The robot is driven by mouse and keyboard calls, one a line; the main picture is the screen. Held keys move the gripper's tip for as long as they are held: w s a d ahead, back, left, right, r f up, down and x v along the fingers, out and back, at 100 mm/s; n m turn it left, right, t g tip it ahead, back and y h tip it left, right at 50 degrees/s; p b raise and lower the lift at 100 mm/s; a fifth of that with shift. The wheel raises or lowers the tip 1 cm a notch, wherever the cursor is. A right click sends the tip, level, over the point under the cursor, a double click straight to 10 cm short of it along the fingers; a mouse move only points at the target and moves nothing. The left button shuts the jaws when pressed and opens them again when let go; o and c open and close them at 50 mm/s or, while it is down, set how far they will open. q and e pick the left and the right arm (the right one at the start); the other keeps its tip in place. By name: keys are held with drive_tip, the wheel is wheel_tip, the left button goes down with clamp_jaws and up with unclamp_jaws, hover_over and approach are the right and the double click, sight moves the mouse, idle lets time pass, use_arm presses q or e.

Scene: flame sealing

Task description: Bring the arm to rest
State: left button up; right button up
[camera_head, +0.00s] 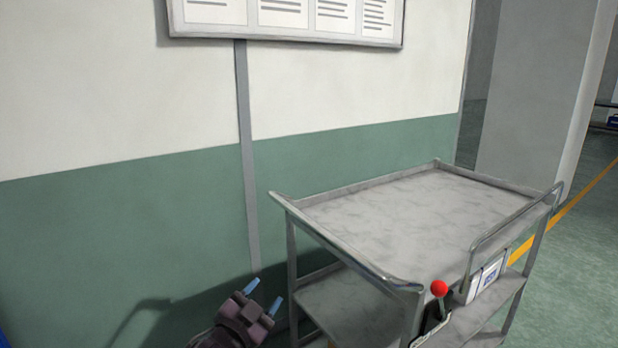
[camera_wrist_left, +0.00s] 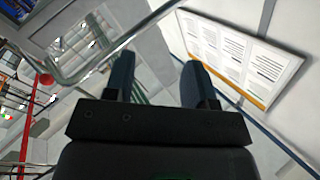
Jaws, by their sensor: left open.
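My left gripper (camera_head: 263,297) is at the bottom of the head view, left of the metal cart (camera_head: 400,215) and in front of the green and white wall. Its two blue fingertips are apart with nothing between them. In the left wrist view the two dark fingers (camera_wrist_left: 158,85) are spread and empty. My right gripper is in neither view.
The cart's top shelf is bare. A lever with a red knob (camera_head: 439,288) and a white box (camera_head: 487,275) are at its right side. A notice board (camera_head: 290,18) hangs on the wall. Open floor (camera_head: 580,250) lies to the right.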

use_arm(q)
drive_tip(key=s+a+f+n+g+y, duration=0.2)
drive_tip(key=s+a+f, duration=0.4)
drive_tip(key=s, duration=0.5)
drive_tip(key=s+a+f+n+g+y+p, duration=0.1)
drive_tip(key=s+a+f+n+g+y, duration=0.1)
drive_tip(key=s+a+f+n, duration=0.3)
drive_tip(key=s+a+f+n+g+y, duration=0.2)
drive_tip(key=s+a+f, duration=0.5)
drive_tip(key=s, duration=1.1)
wheel_tip(320, 180, down, 4)
drive_tip(key=shift+f+n+y, duration=0.1)
drive_tip(key=shift+n+y, duration=0.6)
drive_tip(key=shift+y, duration=0.3)
